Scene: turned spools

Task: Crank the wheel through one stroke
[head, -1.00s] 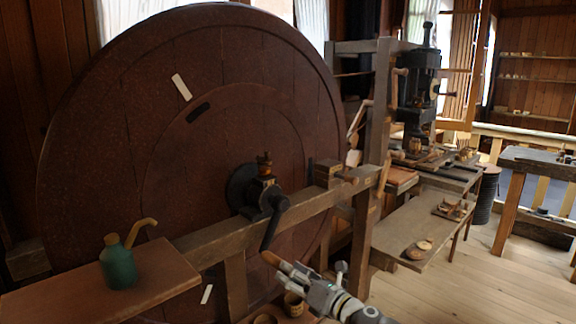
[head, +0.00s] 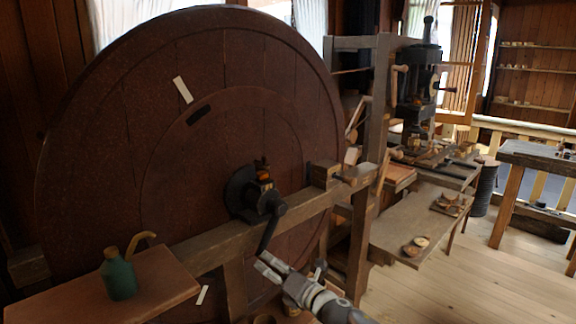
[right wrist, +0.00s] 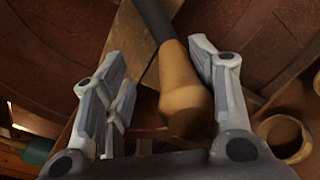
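The large dark red wooden wheel (head: 100,130) fills the left of the head view. A pale strip (head: 182,90) is on its upper face. A dark crank arm (head: 270,232) hangs down from the hub. My right gripper (head: 267,263) is at the crank's lower end, where its fingers hide most of the handle. In the right wrist view the tan wooden handle (right wrist: 185,95) lies between the open fingers of this gripper (right wrist: 160,55). A gap shows on the handle's left; the right finger is close to it, and contact is unclear. My left gripper is out of view.
A wooden beam (head: 215,247) runs across the wheel's front below the hub. A green oil can (head: 118,275) stands on a shelf (head: 160,275) at the lower left. A bench (head: 390,235) with small turned pieces stands right. Open floor (head: 470,290) lies at lower right.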

